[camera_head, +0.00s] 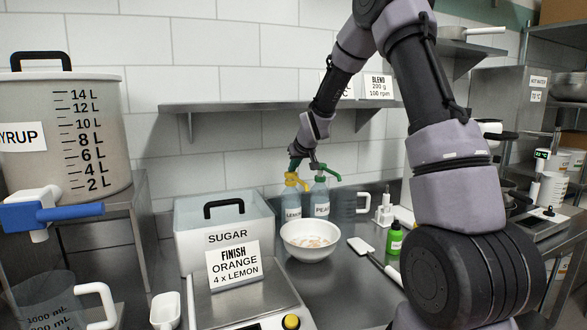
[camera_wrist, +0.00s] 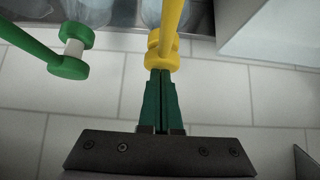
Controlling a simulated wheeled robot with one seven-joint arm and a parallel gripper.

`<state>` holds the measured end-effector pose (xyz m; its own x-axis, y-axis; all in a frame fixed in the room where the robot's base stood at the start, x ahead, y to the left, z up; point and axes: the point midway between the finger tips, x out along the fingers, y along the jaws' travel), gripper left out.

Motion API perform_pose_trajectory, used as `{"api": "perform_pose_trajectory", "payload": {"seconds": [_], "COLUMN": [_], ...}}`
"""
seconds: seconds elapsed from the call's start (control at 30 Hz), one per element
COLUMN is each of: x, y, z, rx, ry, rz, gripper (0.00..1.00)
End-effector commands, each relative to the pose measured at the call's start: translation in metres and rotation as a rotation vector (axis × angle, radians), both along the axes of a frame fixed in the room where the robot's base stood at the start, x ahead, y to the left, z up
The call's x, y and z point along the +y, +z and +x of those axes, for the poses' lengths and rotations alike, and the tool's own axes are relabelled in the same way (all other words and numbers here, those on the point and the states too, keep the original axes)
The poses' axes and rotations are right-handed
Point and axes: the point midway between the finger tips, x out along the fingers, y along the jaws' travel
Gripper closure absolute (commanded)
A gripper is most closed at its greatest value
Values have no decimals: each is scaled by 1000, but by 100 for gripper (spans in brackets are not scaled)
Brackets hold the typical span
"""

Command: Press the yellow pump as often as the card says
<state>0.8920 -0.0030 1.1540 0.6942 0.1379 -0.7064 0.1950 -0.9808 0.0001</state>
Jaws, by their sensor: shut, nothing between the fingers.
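The yellow pump (camera_head: 291,181) sits on the bottle labelled LEMON (camera_head: 292,205), behind the white bowl. My gripper (camera_head: 296,164) is shut and empty, reaching down onto the top of the yellow pump. In the wrist view the closed green fingertips (camera_wrist: 161,73) meet the yellow pump head (camera_wrist: 164,58); exact contact is hard to tell. No white stem shows between its yellow parts, while the green pump (camera_wrist: 68,66) shows one. The card (camera_head: 234,265) reads "FINISH ORANGE 4 x LEMON" and stands in front of the sugar bin.
The green pump's bottle labelled PEA... (camera_head: 321,197) stands close on the right. A white bowl (camera_head: 310,240) with pale contents sits in front. The SUGAR bin (camera_head: 190,235) is to the left, and a shelf (camera_head: 250,106) hangs behind. A small green bottle (camera_head: 395,238) stands right.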

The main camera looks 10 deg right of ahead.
Motion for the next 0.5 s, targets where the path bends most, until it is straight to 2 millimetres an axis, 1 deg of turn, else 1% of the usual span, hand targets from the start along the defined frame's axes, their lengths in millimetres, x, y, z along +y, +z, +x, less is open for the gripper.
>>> {"api": "perform_pose_trajectory", "payload": {"seconds": [0.07, 0.2, 0.3, 0.5], "x": [1, 5, -1, -7], "y": [9, 39, 57, 87], "z": [0, 2, -18, -47], "rx": [3, -5, -5, -5], "ry": [-1, 1, -2, -2], "rz": [0, 0, 0, 0], "gripper": [100, 100, 100, 100]}}
